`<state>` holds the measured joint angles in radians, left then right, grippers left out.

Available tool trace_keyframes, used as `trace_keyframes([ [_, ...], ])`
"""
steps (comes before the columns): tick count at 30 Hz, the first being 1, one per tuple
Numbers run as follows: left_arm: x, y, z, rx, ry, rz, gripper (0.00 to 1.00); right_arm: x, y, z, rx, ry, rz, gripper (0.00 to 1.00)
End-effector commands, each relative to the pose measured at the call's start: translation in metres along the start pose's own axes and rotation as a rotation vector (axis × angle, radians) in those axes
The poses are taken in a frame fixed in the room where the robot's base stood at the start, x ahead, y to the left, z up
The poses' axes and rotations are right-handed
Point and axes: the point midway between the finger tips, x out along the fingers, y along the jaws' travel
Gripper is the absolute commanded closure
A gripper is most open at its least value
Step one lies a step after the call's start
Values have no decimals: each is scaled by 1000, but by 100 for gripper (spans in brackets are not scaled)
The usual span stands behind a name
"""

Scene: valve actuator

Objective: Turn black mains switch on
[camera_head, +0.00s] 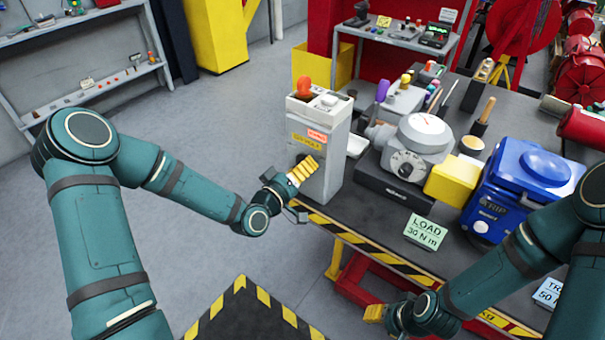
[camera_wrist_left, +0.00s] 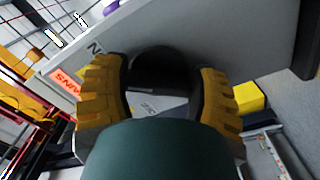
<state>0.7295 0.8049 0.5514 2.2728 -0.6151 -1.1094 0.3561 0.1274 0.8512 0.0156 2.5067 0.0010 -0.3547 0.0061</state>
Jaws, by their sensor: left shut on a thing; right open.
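The grey mains box (camera_head: 328,155) stands at the table's left corner, with a red label and an orange knob (camera_head: 303,87) on top. My left gripper (camera_head: 303,170) is at the box's front face, below the labels. In the left wrist view, its yellow ribbed fingers (camera_wrist_left: 160,95) are on both sides of the black mains switch (camera_wrist_left: 160,62) and shut on it. The fingers mostly hide the switch in the head view, so its setting cannot be told. My right gripper (camera_head: 374,313) is open, low in front of the table, with nothing seen in it.
A valve actuator with a round dial (camera_head: 423,130) and a yellow block (camera_head: 452,180) stands right of the box. A blue unit (camera_head: 515,190) is further right. A green load card (camera_head: 425,231) is near the striped front edge. The floor at left is clear.

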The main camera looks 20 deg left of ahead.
Motion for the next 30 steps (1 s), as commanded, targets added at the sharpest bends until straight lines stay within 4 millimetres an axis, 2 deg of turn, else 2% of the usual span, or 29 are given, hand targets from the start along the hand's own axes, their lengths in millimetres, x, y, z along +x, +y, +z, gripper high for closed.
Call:
trace_keyframes([
  [8, -2, -3, 2, 79, -5, -6, 73, 8, 3, 4, -2, -8, -1, 53],
  [22, -2, -3, 2, 91, -5, -6, 73, 8, 3, 4, -2, -9, -1, 53],
  [23, -2, -3, 2, 91, -5, -6, 31, 8, 3, 4, -2, -9, -1, 53],
  [25, -2, -2, 2, 91, -5, -6, 7, 8, 3, 4, -2, -9, -1, 53],
  [26, -1, -2, 2, 91, -4, -5, 4, 8, 3, 4, -2, -9, -1, 53],
  [30, -1, -2, 1, 92, -3, -3, 4, 8, 3, 4, -2, -9, -1, 53],
])
